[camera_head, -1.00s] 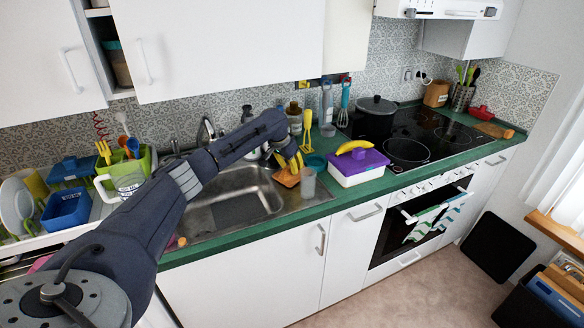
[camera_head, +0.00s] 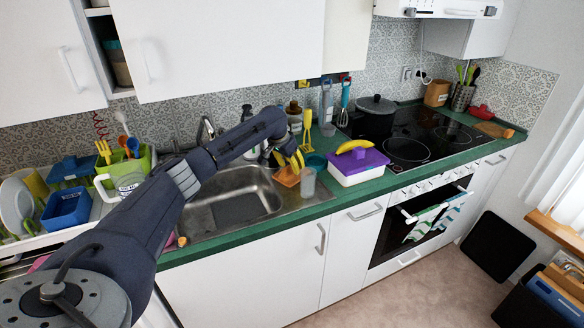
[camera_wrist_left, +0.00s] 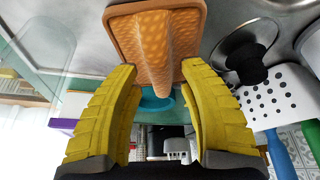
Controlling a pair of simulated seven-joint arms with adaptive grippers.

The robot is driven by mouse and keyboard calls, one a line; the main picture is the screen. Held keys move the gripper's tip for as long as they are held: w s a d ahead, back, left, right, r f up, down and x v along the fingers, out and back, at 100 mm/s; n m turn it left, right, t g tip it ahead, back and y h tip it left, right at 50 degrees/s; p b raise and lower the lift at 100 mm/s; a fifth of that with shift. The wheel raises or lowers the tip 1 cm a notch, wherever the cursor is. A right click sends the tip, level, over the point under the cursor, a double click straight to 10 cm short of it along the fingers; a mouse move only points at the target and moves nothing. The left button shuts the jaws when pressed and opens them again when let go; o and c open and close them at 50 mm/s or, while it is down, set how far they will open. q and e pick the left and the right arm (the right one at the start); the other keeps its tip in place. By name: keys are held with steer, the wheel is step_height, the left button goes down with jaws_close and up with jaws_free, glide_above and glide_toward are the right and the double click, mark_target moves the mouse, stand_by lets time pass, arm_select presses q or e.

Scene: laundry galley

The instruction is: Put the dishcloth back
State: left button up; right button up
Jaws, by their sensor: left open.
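The dishcloth looks like an orange, waffle-textured piece (camera_head: 286,177) at the right end of the sink, by the faucet side of the counter. In the left wrist view the orange cloth (camera_wrist_left: 126,38) lies flat with a raised ridge along its middle. My left gripper (camera_head: 289,160), with yellow fingers, is just above it. In the left wrist view my left gripper (camera_wrist_left: 160,70) is open, with one finger on each side of the ridge and gaps visible between. The fingers partly hide the cloth in the head view. My right gripper is not in view.
The steel sink (camera_head: 228,212) lies below my left forearm. A clear cup (camera_head: 308,182) stands right beside the cloth. A white box with a purple lid (camera_head: 360,161) and a banana (camera_head: 353,147) stand to the right.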

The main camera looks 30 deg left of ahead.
arm_select(q)
steer(key=v, duration=1.1)
steer(key=shift+r, duration=0.1)
steer(key=s+d, duration=0.8)
steer(key=s, duration=0.5)
steer(key=shift+d, duration=0.35)
steer(key=shift+s, duration=0.15)
stand_by(0.4)
